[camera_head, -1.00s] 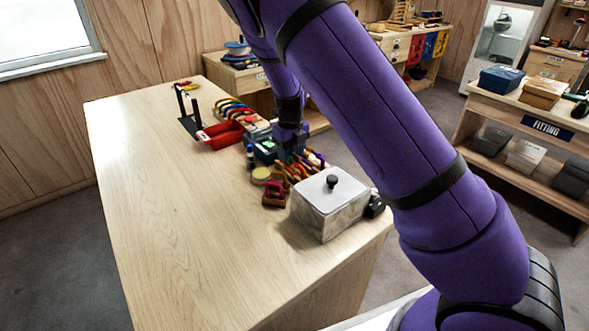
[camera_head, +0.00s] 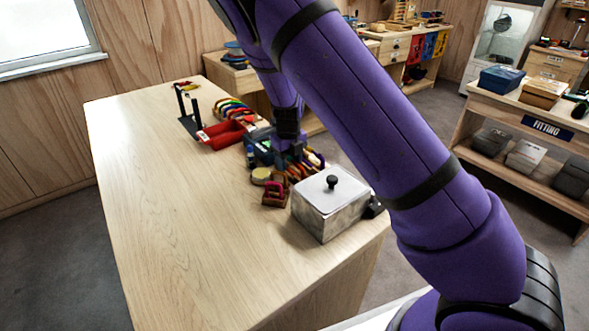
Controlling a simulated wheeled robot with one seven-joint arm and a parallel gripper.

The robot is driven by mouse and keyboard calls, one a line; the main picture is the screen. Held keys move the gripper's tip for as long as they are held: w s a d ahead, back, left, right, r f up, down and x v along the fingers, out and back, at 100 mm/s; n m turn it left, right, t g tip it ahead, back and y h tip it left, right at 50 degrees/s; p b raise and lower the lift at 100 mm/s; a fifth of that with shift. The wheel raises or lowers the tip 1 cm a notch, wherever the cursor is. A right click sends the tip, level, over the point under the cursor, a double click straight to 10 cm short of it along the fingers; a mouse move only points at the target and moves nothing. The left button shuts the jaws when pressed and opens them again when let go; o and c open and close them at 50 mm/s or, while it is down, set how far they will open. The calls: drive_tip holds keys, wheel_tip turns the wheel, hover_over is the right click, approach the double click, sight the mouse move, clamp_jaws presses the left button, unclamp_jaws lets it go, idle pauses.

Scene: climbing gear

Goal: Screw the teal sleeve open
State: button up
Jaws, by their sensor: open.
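My gripper (camera_head: 291,156) is at the end of my purple arm, low over the far right part of the wooden table (camera_head: 170,220). It is above or among a row of colourful carabiner-like pieces (camera_head: 303,167). The fingertips are small and partly hidden by the arm and the gear, and I see nothing clearly held. I cannot make out the teal sleeve. A dark green-teal box-like item (camera_head: 258,148) lies just left of my gripper.
A grey metal box with a lid and black knob (camera_head: 331,200) stands near the table's right edge. A red tray (camera_head: 222,136), a black post stand (camera_head: 189,112) and a pink-red piece (camera_head: 274,193) are also on the table. The table's left and front are clear.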

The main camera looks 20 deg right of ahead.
drive_tip(key=shift+s+a, duration=0.2)
drive_tip(key=shift+a, duration=0.4)
drive_tip(key=shift+r, duration=1.45)
drive_tip(key=shift+d, duration=0.1)
drive_tip(key=shift+w+d, duration=0.25)
drive_tip(key=shift+d, duration=0.4)
drive_tip(key=shift+f, duration=0.15)
drive_tip(key=shift+s+f, duration=0.1)
drive_tip(key=shift+f, duration=1.2)
